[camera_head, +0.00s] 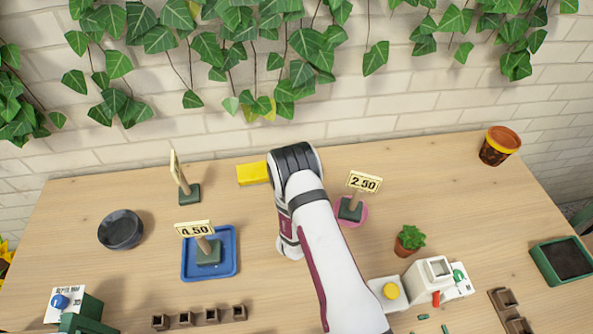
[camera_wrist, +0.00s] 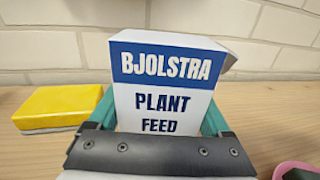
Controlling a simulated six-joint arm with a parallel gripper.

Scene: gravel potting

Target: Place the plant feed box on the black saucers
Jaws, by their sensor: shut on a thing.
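The plant feed box (camera_wrist: 168,85) is white with a blue band and stands upright in the wrist view. My gripper (camera_wrist: 162,128) is shut on it, with a teal finger at each side. In the head view the box and my fingers are hidden behind my arm, near the back middle of the table. The black saucers (camera_head: 121,230) lie on the wooden table at the left in the head view, looking empty and well apart from my gripper. How many are stacked there I cannot tell.
A yellow sponge-like block (camera_wrist: 58,106) lies left of the box. Price signs stand on a blue tray (camera_head: 186,262), on a pink saucer (camera_head: 358,219) and on the bare table (camera_head: 189,195). A small plant (camera_head: 410,239) and a white device (camera_head: 425,280) are at right.

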